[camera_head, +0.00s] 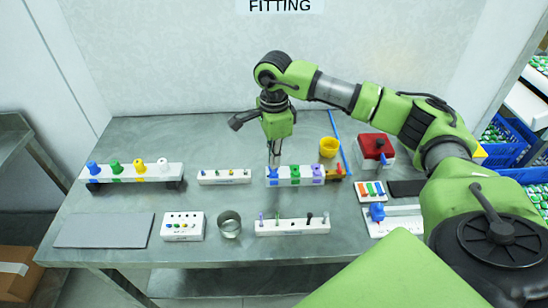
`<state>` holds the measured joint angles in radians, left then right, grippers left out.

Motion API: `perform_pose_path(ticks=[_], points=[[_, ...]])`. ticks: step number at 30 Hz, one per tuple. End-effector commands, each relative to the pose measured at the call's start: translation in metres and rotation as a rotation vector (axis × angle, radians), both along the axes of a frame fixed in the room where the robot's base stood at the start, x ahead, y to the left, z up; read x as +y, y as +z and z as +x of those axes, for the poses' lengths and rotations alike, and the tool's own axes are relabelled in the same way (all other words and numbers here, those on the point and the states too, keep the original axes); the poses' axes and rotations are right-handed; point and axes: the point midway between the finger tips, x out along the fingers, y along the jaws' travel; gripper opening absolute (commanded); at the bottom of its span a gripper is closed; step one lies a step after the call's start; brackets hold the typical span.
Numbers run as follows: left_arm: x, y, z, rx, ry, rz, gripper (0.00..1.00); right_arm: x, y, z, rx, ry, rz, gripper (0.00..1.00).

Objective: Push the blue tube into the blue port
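A white block (308,183) near the middle of the table bears blue, green and purple parts. Its blue part (272,173) is at the left end, directly under my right gripper (274,158). The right gripper points straight down with its fingertips close to or at this blue part. I cannot tell whether they touch it, or whether the fingers are shut on it. Which part is the tube and which is the port is too small to tell. A white rack (130,179) at the back left bears a blue cone-like piece (93,168) beside green, yellow and white ones. My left gripper is out of view.
A yellow cup (329,147) and a red-topped box (377,147) stand right of the gripper. A glass beaker (229,224) and a white pin rack (292,226) stand in front. A grey mat (104,230) lies at front left.

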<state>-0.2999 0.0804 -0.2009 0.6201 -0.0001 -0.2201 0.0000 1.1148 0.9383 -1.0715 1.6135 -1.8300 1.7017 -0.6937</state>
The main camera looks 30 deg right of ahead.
Motion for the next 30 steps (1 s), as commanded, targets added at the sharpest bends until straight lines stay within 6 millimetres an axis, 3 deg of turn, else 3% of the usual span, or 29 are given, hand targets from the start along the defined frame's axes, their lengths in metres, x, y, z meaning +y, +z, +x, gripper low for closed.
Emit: perform_pose_path(ticks=[30], points=[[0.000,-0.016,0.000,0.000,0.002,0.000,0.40,0.000,-0.021,0.000,0.001,0.000,0.000,0.00]])
